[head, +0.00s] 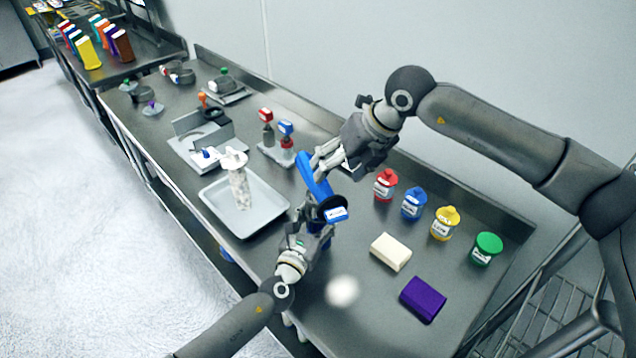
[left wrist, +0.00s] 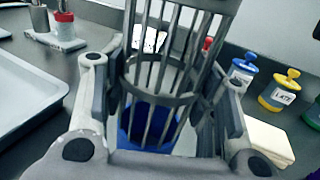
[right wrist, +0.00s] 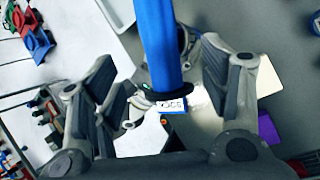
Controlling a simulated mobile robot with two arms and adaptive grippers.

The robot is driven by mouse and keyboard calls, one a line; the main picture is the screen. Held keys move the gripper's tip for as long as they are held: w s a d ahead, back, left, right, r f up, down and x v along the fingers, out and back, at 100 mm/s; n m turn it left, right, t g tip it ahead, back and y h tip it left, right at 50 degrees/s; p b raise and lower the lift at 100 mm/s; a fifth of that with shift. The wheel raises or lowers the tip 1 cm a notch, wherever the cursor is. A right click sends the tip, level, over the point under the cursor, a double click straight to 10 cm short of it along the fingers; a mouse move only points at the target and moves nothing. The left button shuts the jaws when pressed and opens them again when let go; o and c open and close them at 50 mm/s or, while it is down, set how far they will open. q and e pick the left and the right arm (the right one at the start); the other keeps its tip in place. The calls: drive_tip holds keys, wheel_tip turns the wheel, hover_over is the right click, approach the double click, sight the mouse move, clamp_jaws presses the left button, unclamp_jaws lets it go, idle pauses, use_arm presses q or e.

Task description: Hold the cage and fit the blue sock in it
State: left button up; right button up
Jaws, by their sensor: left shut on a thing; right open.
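The blue sock (head: 314,180) is a long, slim tube slanting up from a dark collar with a white-and-blue label. In the right wrist view the sock (right wrist: 158,45) runs down to that collar, between my right fingers. My right gripper (head: 322,163) is open beside the sock's upper part; its fingers also show in the right wrist view (right wrist: 165,80). My left gripper (head: 312,232) is shut on the cage, a grey barred tube (left wrist: 165,75) between its fingers in the left wrist view. Blue shows behind the lower bars. The head view hides how deep the sock sits.
A grey tray (head: 215,203) holding a speckled clear cylinder (head: 240,188) stands left of my left gripper. Red (head: 385,187), blue (head: 413,203), yellow (head: 445,224) and green (head: 486,249) jars line the back right. Cream (head: 391,251) and purple (head: 423,299) blocks lie at the front right.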

drive_tip(key=shift+s+x, duration=0.1)
drive_tip(key=shift+x, duration=1.65)
drive_tip(key=shift+s+x, duration=0.15)
drive_tip(key=shift+x, duration=1.65)
drive_tip(key=shift+d, duration=0.15)
drive_tip(key=c, duration=1.2)
wheel_tip(320, 180, up, 9)
drive_tip(key=shift+r, duration=0.2)
drive_tip(key=s+a+r+m+g+h, duration=0.1)
drive_tip(key=s+a+r+m+h, duration=0.15)
drive_tip(key=a+m, duration=0.2)
wheel_tip(320, 180, up, 3)
drive_tip(key=m+t+y, duration=0.5)
drive_tip(key=m+y, duration=0.4)
drive_tip(key=m, duration=1.5)
hover_over(326, 183)
drive_tip(key=shift+w+d, duration=0.1)
drive_tip(key=shift+w, duration=0.2)
